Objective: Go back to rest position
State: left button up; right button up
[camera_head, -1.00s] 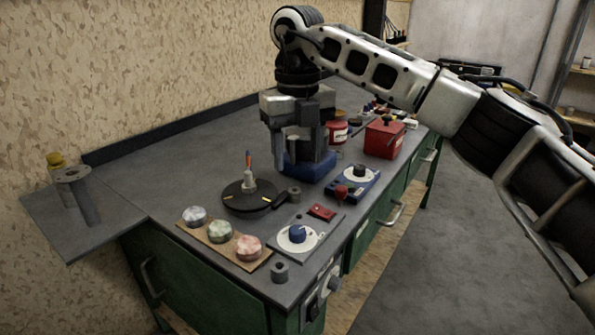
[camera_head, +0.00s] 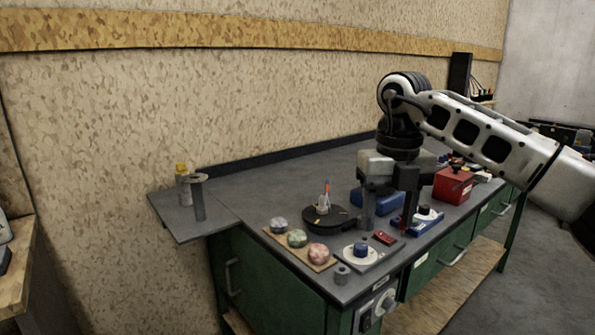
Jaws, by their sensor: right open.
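My right gripper (camera_head: 388,222) hangs from the right arm, fingers pointing down, over the right part of the workbench (camera_head: 250,192). Its fingers are apart with nothing seen between them. In the picture they overlap the blue box (camera_head: 372,200) and the blue device with a white dial (camera_head: 424,219); I cannot tell whether they touch anything. My left gripper is not in view.
On the bench stand a black round base (camera_head: 332,222), a board with several coloured discs (camera_head: 297,239), a dial plate (camera_head: 358,251) and a red box (camera_head: 453,186). A grey side shelf (camera_head: 187,222) carries two cylinders.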

jog(key=s+a+f+n+g+y, duration=0.1)
jog(key=s+a+f+y, duration=0.2)
jog(key=a+f, duration=0.3)
jog(key=s+a+f+n+g+y, duration=0.2)
jog(key=a+f+y, duration=0.15)
jog(key=a, duration=0.45)
jog(key=s+a+r+m+y, duration=0.2)
jog(key=s+a+m+y, duration=0.2)
jog(key=s+a+y, duration=0.7)
jog(key=w+d+f+m+t+h, duration=0.35)
jog(key=d+f+m+t, duration=0.3)
jog(key=m+t, duration=0.55)
jog(key=w+d+f+m+t+h, duration=0.2)
jog(key=d+f+m+t+h, duration=0.45)
jog(key=m, duration=0.85)
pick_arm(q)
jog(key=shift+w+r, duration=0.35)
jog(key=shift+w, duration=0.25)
pick_arm(e)
jog(key=s+d+f+m+g+h, duration=0.4)
jog(key=s+d+f+m, duration=0.3)
jog(key=s+d+f, duration=0.3)
jog(key=s+f, duration=0.3)
jog(key=shift+s+d+g, duration=0.25)
jog(key=shift+s+g, duration=0.05)
jog(key=shift+g, duration=0.05)
